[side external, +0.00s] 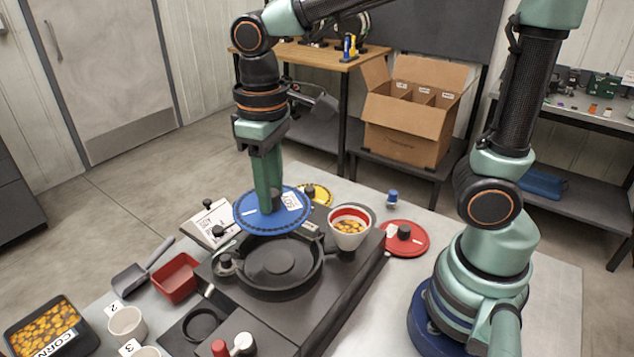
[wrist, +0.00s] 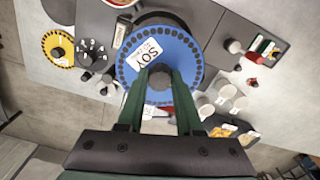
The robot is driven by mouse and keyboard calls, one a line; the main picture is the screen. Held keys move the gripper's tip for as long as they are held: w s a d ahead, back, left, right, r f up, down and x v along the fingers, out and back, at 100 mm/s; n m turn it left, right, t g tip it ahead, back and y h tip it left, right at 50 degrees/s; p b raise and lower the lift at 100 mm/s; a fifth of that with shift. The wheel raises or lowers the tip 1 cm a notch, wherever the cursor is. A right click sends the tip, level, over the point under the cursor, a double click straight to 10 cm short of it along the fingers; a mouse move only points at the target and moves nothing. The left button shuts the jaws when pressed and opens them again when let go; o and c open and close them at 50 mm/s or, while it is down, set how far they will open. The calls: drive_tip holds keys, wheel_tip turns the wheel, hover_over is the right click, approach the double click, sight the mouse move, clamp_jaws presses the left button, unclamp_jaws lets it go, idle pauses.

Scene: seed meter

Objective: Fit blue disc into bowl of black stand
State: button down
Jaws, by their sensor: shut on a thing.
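The blue disc (side external: 258,212) has a ring of small holes and a white label, which reads SOY in the wrist view (wrist: 182,46). My gripper (side external: 268,200) is shut on the dark knob at the disc's centre; in the wrist view its fingers (wrist: 160,88) sit on either side of that knob. The disc is roughly level and appears held above the black stand, over the back left of its bowl. The bowl (side external: 298,285) is round and black with a raised centre, and looks empty. In the wrist view the disc hides most of the bowl.
A cup of corn (side external: 350,222) stands at the stand's back right. A red disc (side external: 404,238) and a yellow disc (side external: 318,194) lie on the table. A red tray (side external: 175,278), a scoop (side external: 133,280), white cups (side external: 127,322) and a corn bin (side external: 45,325) are at left.

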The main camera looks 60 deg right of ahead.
hover_over(279, 260)
drive_tip(key=shift+f, duration=4.6)
drive_tip(key=shift+f, duration=1.3)
drive_tip(key=shift+c, duration=2.4)
unclamp_jaws()
drive_tip(key=shift+o, duration=1.2)
drive_tip(key=shift+r, duration=0.1)
drive_tip(key=shift+r, duration=2.95)
